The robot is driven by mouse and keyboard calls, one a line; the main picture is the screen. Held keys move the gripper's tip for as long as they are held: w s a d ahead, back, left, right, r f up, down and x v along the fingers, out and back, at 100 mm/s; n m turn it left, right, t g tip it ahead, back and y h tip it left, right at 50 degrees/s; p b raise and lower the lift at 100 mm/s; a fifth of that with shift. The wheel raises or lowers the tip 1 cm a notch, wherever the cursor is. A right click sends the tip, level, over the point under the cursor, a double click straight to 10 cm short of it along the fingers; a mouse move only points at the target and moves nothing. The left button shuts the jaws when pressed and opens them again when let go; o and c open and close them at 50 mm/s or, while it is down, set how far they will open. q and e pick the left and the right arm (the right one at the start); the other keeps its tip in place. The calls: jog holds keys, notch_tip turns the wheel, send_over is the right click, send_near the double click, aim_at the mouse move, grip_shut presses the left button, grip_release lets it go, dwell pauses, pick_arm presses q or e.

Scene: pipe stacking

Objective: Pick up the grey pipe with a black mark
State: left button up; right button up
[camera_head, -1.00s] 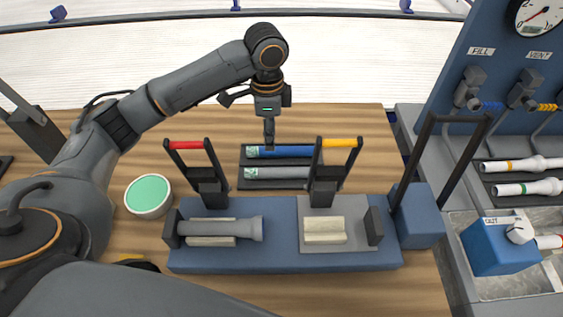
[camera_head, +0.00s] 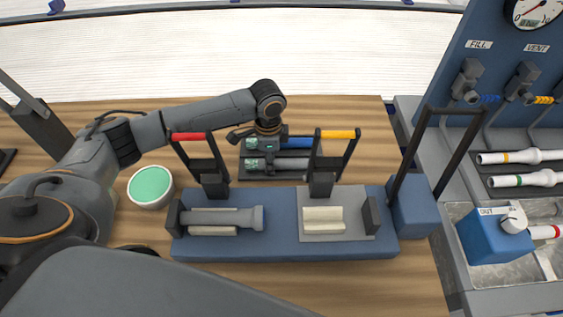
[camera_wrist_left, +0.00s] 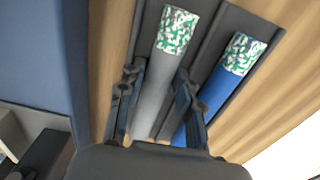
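A grey pipe (camera_head: 292,163) lies in the front slot of a black tray (camera_head: 243,178). Its end has a green-and-white speckled band; I see no black mark on the visible part. A blue pipe (camera_head: 297,143) with a similar band lies in the slot behind it. My left gripper (camera_head: 269,166) points down over the tray at the grey pipe. In the left wrist view the grey pipe (camera_wrist_left: 153,100) runs between the two open fingers (camera_wrist_left: 158,98), the blue pipe (camera_wrist_left: 219,88) beside them. I cannot tell whether the fingers touch it. My right gripper is not in view.
A blue fixture (camera_head: 283,242) with red-handled (camera_head: 190,136) and yellow-handled (camera_head: 338,134) clamps stands in front of the tray. A flanged grey pipe (camera_head: 225,217) lies on its left side. A green-filled bowl (camera_head: 150,187) stands left. The valve panel (camera_head: 500,60) is at right.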

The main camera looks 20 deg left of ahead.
pick_arm(q)
grip_shut()
